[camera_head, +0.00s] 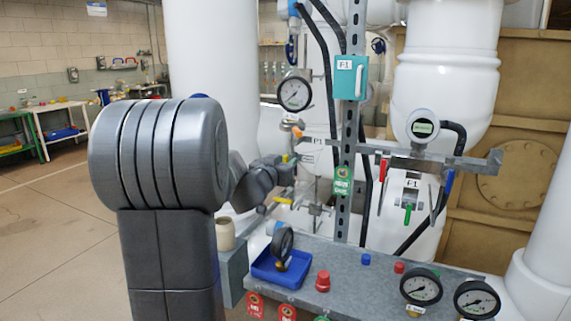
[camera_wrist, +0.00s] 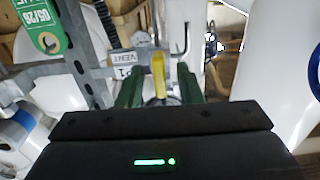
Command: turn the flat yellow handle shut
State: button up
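The flat yellow handle (camera_wrist: 158,75) stands upright in the middle of the wrist view, seen nearly edge-on. My gripper (camera_wrist: 159,88) is open, with one green finger on each side of the handle and a visible gap on both sides. The handle's lower end and pivot are partly hidden behind the gripper body. A white label reading VENT is just left of the handle. In the head view my gripper (camera_head: 288,170) reaches in beside the metal post, left of it; small yellow pieces show near it, and I cannot tell which is this handle.
A perforated metal post (camera_head: 347,120) carries a teal box and a green tag (camera_head: 343,186). Red and green handles hang to its right. A grey bench below holds a blue tray (camera_head: 275,272), gauges and caps. White pipes stand close around. Open floor lies left.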

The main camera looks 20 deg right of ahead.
jog(key=shift+w+d, duration=0.25)
jog(key=shift+d, duration=0.1)
jog(key=shift+c, duration=0.2)
grip_shut()
